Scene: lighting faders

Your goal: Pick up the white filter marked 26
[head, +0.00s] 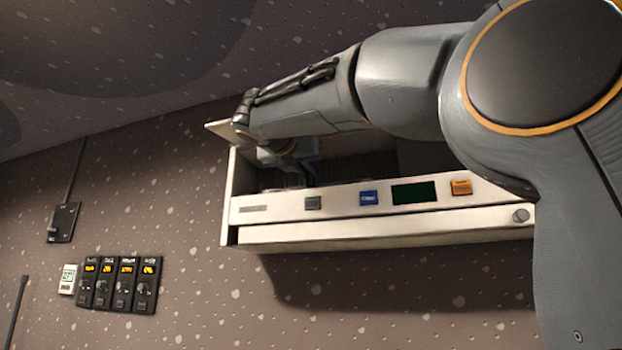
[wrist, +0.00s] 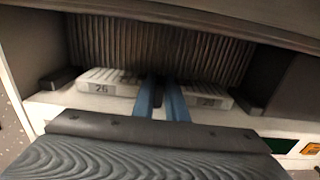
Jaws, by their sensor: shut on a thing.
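The white filter marked 26 (wrist: 103,88) lies in the open front of a white wall unit (head: 380,232), before a dark pleated back. Its 26 label is on its left part in the wrist view; a second, unreadable label is on its right part. My gripper (wrist: 162,88) is shut on the filter's middle, with its two blue fingers close together. In the head view my gripper (head: 300,168) reaches into the left of the unit's opening, and my arm hides much of the opening and the filter.
The unit's front strip has a grey-green button (head: 313,203), a blue button (head: 368,198), a dark green display (head: 414,193) and an orange button (head: 461,187). At left on the wall are a thermostat (head: 68,279), several black dial modules (head: 119,284) and a switch (head: 63,222).

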